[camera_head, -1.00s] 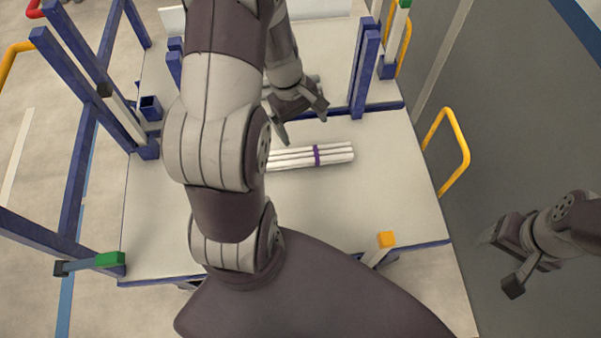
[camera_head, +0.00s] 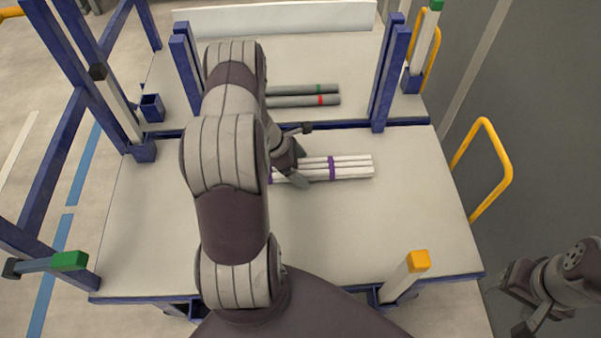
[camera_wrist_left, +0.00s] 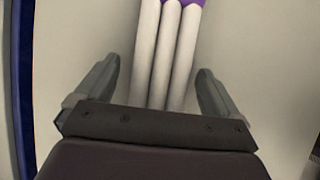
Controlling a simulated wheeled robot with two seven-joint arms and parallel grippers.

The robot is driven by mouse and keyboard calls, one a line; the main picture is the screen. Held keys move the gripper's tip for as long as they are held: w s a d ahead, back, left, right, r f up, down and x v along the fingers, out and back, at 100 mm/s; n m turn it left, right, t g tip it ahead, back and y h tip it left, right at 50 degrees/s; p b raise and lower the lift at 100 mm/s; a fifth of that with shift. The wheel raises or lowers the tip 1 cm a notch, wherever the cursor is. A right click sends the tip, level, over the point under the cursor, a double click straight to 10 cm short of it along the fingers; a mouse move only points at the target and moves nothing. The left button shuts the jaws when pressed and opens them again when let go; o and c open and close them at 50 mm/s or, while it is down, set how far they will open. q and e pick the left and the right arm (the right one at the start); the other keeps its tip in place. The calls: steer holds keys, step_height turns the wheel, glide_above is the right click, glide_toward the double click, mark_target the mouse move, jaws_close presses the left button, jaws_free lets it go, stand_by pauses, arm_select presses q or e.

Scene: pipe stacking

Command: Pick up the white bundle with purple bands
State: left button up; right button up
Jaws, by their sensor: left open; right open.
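The white bundle (camera_head: 352,168) of pipes lies on the near part of the table in the head view. One purple band (camera_head: 331,168) is plain, and another shows beside my arm; the bundle's left end is hidden. My left gripper (camera_head: 302,155) is open over the bundle's left part. In the left wrist view the white pipes (camera_wrist_left: 166,55) run between the open fingers (camera_wrist_left: 157,75), with a gap on each side and a purple band at the top edge. My right gripper (camera_head: 514,301) is open and empty, off the table at lower right.
Grey pipes with green and red bands (camera_head: 305,97) lie on the far part of the table, behind a blue divider (camera_head: 350,124). Blue uprights (camera_head: 390,75) and an orange-topped post (camera_head: 405,277) stand around. A yellow rail (camera_head: 507,180) is at right. The table's right front is clear.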

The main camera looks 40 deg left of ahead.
arm_select(q)
steer(key=shift+f, duration=0.1)
steer(key=c, duration=1.3)
